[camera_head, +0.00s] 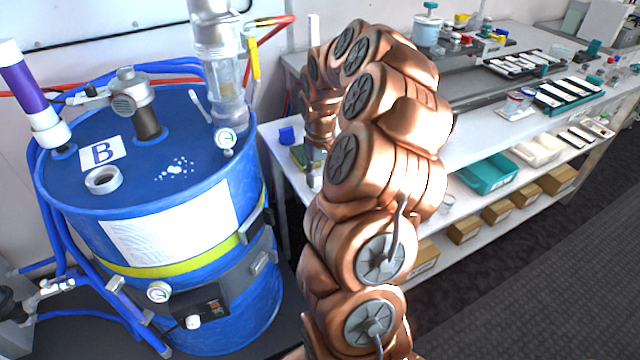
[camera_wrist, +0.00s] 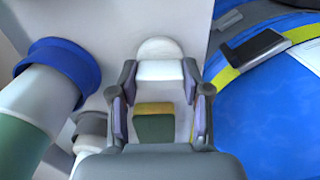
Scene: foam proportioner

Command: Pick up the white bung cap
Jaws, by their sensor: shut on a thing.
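The white bung cap (camera_wrist: 160,68) is between the two fingertips of my gripper (camera_wrist: 160,84) in the wrist view. It shows a rounded white top and a white band below, and the fingers close on its left and right sides. In the head view my copper-coloured arm bends over the end of the white bench and hides most of the gripper. I cannot make out the cap clearly there.
A blue drum (camera_head: 150,215) marked B stands at left, with an open white collar (camera_head: 103,180) on top. A green and yellow block (camera_wrist: 154,122) shows beyond the fingers. A blue ring (camera_wrist: 58,68) on a white cylinder is close at left. The bench (camera_head: 285,155) extends right.

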